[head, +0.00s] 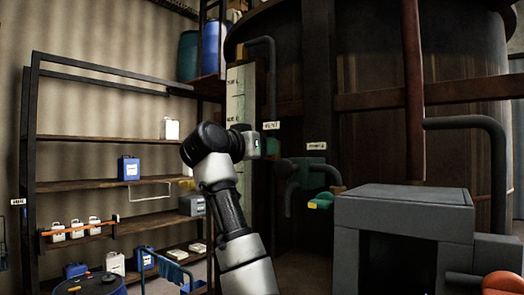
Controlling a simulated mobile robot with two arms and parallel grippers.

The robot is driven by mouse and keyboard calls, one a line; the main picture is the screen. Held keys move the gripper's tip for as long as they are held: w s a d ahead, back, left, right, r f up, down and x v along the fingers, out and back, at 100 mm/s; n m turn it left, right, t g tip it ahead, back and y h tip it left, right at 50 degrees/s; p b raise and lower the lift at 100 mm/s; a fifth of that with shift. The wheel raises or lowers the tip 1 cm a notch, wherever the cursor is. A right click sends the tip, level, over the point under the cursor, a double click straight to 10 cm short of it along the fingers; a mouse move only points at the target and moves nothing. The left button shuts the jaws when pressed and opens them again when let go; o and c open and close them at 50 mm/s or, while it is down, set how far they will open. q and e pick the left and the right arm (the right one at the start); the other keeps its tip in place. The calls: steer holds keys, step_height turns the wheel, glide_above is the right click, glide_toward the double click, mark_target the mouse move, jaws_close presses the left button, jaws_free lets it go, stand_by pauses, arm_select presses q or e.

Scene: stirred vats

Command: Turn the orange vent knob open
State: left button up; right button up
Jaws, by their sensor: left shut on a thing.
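My left gripper (254,145) is at the front of the big dark vat (375,150), just below a small white label (271,125). Its jaws are shut on a small fitting there, mostly hidden by the gripper and wrist. A bit of green (272,147) shows at the fingertips. No orange knob shows clearly at this spot, so I take the held fitting to be the vent knob without seeing its colour or turn. My right gripper is not in view.
A green valve with dark pipes (308,175) and a small orange part (338,189) sits right of the gripper. A grey box (416,194) stands in front at right. Shelves (90,138) with containers stand at left. A pale gauge strip (236,105) rises behind my wrist.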

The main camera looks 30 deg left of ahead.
arm_select(q)
steer(key=n+b, duration=0.1)
steer(key=n, duration=0.3)
steer(key=shift+a+f, duration=0.1)
steer(key=shift+a, duration=0.05)
steer(key=n+b, duration=0.1)
steer(key=n, duration=0.3)
steer(key=shift+a+n+b, duration=0.1)
steer(key=shift+n+b, duration=0.2)
steer(key=shift+n, duration=0.1)
steer(key=n, duration=0.4)
steer(key=shift+f+n+b, duration=0.15)
steer(key=shift+n+b, duration=0.15)
steer(key=shift+b, duration=0.1)
steer(key=shift+f+n, duration=0.1)
steer(key=shift+n, duration=1.8)
steer(key=o, duration=0.9)
steer(key=shift+a, duration=0.1)
steer(key=shift+s, duration=0.1)
